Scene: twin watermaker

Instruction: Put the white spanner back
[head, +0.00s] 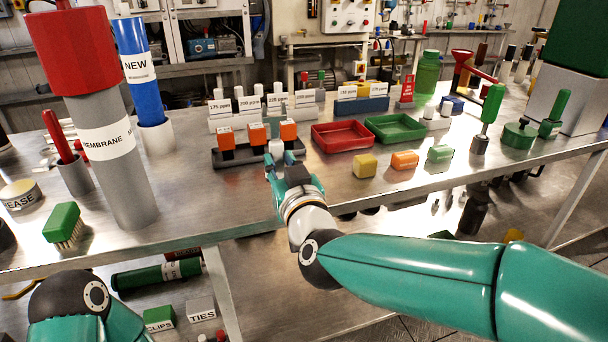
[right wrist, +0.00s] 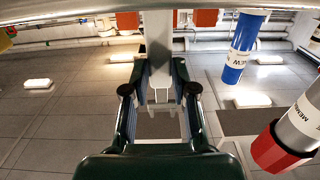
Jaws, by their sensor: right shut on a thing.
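My right gripper (head: 284,164) is over the bench at the dark rack (head: 232,161) with orange-topped blocks. Its fingers are shut on a pale, upright piece, which I take to be the white spanner (head: 276,148). In the right wrist view the white spanner (right wrist: 159,50) shows as a pale bar between the two fingertips of the right gripper (right wrist: 161,92). The head view shows little of it against the white labelled holders behind, and I cannot tell whether it touches the rack. My left gripper is out of view; only part of its arm shows at the lower left.
A red tray (head: 342,136) and a green tray (head: 395,128) lie right of the gripper, with yellow (head: 365,166), orange (head: 405,160) and green (head: 440,154) blocks in front. A tall membrane cylinder (head: 112,170) and a blue cylinder (head: 135,50) stand left. The bench front between is clear.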

